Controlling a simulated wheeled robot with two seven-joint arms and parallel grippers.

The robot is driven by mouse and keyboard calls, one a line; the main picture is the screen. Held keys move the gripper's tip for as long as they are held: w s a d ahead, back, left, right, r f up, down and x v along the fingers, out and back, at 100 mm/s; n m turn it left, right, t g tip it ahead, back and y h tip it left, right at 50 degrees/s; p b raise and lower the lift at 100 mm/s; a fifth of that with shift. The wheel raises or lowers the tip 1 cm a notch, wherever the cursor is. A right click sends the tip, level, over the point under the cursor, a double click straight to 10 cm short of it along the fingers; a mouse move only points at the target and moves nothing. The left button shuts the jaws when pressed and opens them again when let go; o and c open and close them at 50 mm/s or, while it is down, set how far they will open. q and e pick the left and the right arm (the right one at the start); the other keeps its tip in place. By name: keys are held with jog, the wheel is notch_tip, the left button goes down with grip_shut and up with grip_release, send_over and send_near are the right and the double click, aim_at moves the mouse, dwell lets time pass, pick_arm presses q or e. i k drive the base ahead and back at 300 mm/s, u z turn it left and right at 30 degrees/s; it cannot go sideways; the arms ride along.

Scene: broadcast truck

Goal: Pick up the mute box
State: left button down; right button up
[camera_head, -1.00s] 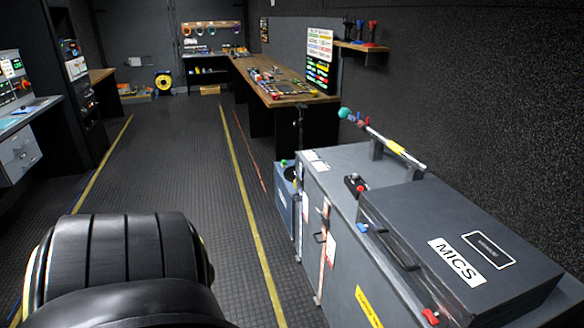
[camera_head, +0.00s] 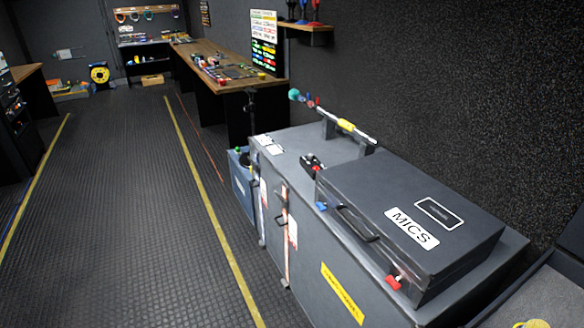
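A small black box with a red button (camera_head: 313,163) sits on top of the grey cabinet (camera_head: 290,148), just left of the dark MICS case; it looks like the mute box, though I cannot read any label on it. The MICS case (camera_head: 375,205) lies shut on the cabinet, close beside the small box and partly crowding it. Neither of my grippers shows in the head view.
A boom pole with a yellow grip (camera_head: 346,125) rests on supports at the cabinet's back. A blue box (camera_head: 242,185) stands at its far end. A long wooden workbench (camera_head: 213,62) runs along the wall. The ribbed floor (camera_head: 120,200) at left is open.

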aim_at(308, 165)
jog(key=u, duration=0.9)
jog(key=i, duration=0.95)
jog(key=u, duration=0.6)
jog(key=i, duration=1.4)
jog(key=z, duration=0.8)
